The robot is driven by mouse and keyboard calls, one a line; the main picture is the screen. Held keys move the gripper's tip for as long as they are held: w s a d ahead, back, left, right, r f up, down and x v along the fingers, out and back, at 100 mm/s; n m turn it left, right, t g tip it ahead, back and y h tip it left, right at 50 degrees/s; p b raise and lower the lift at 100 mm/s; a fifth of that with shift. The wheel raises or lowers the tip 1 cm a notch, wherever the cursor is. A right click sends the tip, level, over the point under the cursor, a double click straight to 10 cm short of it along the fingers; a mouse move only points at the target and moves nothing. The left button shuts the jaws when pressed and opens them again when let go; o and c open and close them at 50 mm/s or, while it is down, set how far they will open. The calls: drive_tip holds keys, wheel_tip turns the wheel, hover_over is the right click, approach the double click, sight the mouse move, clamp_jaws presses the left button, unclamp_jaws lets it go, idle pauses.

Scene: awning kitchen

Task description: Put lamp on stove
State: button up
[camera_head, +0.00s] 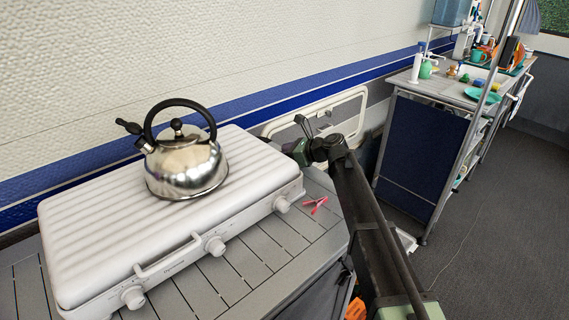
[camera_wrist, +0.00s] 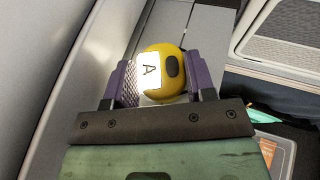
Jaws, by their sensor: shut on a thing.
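The stove (camera_head: 110,235) is white with a closed ribbed lid and front knobs, on a grey slatted table at left. A silver kettle (camera_head: 185,170) with a black handle stands on its lid. My gripper (camera_wrist: 160,82) has purple fingers shut on a rounded yellow thing (camera_wrist: 172,62), taken to be the lamp. It has a black oval and a white label with an "A". In the head view my arm reaches to the stove's far right corner; my fingers and the lamp cannot be made out there.
A pink clip-like thing (camera_head: 316,205) lies on the slatted table (camera_head: 240,290) right of the stove. A counter (camera_head: 430,88) with dishes stands at the back right.

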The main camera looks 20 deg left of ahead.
drive_tip(key=o, duration=0.9)
drive_tip(key=shift+o, duration=0.2)
drive_tip(key=shift+r, duration=0.3)
drive_tip(key=p+v, duration=0.4)
drive_tip(key=v, duration=0.7)
drive_tip(key=shift+r+p, duration=0.1)
drive_tip(key=shift+p, duration=0.25)
drive_tip(key=shift+d, duration=0.45)
